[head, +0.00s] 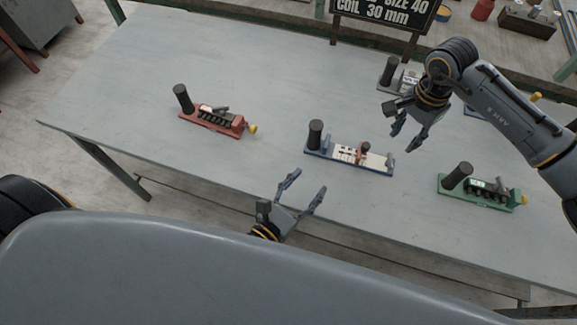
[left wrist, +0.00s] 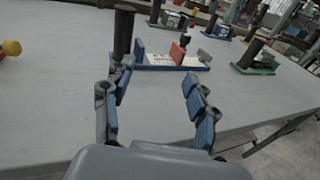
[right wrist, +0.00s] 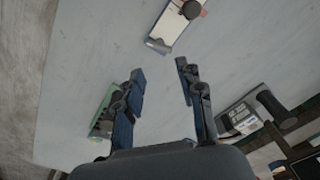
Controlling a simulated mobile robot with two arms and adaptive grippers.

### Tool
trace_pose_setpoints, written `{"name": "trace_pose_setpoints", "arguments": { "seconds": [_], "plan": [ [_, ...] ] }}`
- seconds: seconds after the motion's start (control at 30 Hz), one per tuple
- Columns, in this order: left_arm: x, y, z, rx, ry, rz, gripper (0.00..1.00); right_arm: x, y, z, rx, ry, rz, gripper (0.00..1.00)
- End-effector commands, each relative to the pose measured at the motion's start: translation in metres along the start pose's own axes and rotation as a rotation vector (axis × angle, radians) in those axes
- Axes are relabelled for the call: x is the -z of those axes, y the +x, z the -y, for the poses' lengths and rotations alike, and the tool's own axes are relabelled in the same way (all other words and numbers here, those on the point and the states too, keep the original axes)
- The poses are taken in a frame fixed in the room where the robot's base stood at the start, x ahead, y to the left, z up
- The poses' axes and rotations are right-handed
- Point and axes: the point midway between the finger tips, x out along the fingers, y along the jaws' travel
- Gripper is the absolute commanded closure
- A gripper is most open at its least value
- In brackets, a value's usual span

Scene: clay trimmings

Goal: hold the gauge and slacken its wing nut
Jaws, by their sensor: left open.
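The gauge (head: 349,157) lies on the table: a blue base with a pale scale, a dark upright handle (head: 315,134) at its left end and a red slider (head: 362,153). In the left wrist view the gauge (left wrist: 158,67) is beyond my fingers, with a dark knob, probably the wing nut (left wrist: 185,40), above the slider. My left gripper (head: 310,181) is open and empty on the near side of the gauge, apart from it. My right gripper (head: 404,140) is open and empty, above and right of it. In the right wrist view the gauge (right wrist: 165,43) is ahead, partly cut off.
A red counter-like device (head: 210,119) with a yellow knob stands left on the table, a green one (head: 476,197) right. A grey device (head: 407,80) stands behind my right gripper. A sign (head: 385,14) stands at the back. The table between the red device and gauge is clear.

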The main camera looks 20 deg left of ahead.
Motion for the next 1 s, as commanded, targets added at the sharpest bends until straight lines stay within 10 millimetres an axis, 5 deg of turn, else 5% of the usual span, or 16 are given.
{"name": "trace_pose_setpoints", "arguments": {
  "seconds": [0.1, 0.23, 0.47, 1.0],
  "plan": [
    [-0.011, 0.003, -0.034, -0.080, -0.035, 0.045, 0.42, 0.000, 0.000, 0.000, 0.000, 0.000, 0.000, 0.62],
    [-0.018, 0.004, -0.052, -0.122, -0.054, 0.070, 0.42, 0.000, 0.000, 0.000, 0.000, 0.000, 0.000, 0.62],
    [-0.021, 0.027, -0.059, -0.133, -0.058, 0.078, 0.42, 0.000, 0.000, 0.000, 0.000, 0.000, 0.000, 0.62],
    [-0.027, 0.124, -0.071, -0.130, -0.056, 0.075, 0.42, 0.000, 0.000, 0.000, 0.000, 0.000, 0.000, 0.62]
  ]
}}
